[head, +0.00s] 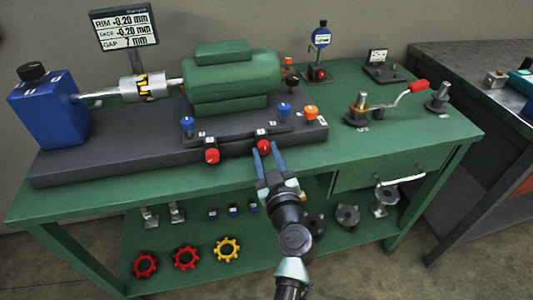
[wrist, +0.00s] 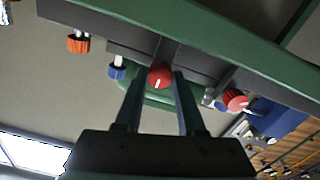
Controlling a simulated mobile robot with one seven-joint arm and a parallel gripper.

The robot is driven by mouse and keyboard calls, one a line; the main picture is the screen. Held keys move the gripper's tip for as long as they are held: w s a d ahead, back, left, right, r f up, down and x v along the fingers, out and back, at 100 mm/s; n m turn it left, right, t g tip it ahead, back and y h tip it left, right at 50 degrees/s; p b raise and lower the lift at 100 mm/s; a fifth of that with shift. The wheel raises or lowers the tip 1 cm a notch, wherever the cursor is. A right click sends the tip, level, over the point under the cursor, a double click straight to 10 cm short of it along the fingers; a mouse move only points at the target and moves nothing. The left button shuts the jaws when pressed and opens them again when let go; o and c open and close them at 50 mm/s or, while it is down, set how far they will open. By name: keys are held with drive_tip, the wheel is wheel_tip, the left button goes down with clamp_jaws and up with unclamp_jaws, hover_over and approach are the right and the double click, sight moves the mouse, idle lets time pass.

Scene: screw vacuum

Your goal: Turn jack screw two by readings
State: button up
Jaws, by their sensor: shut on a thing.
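My gripper (head: 267,153) is at the front of the dark base plate, shut on the right-hand red knob (head: 264,146). In the wrist view this red knob (wrist: 160,77) sits between the two fingers, with a pale mark on its face. The other red knob (head: 212,156) is to the left on the same plate; it also shows in the wrist view (wrist: 235,100). Small labels sit above both knobs, too small to read surely. The display (head: 124,26) reads RIM -0.20 mm, FACE -0.20 mm, GAP 7 mm.
A green motor (head: 232,75) joins a blue unit (head: 48,108) through a coupling (head: 143,87). Blue knobs (head: 187,124) and an orange knob (head: 310,113) stand near mine. A red-handled crank (head: 390,100) and a dial gauge (head: 320,38) are at right. The bench front right is clear.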

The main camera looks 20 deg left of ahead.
clamp_jaws()
drive_tip(key=shift+m, duration=0.3)
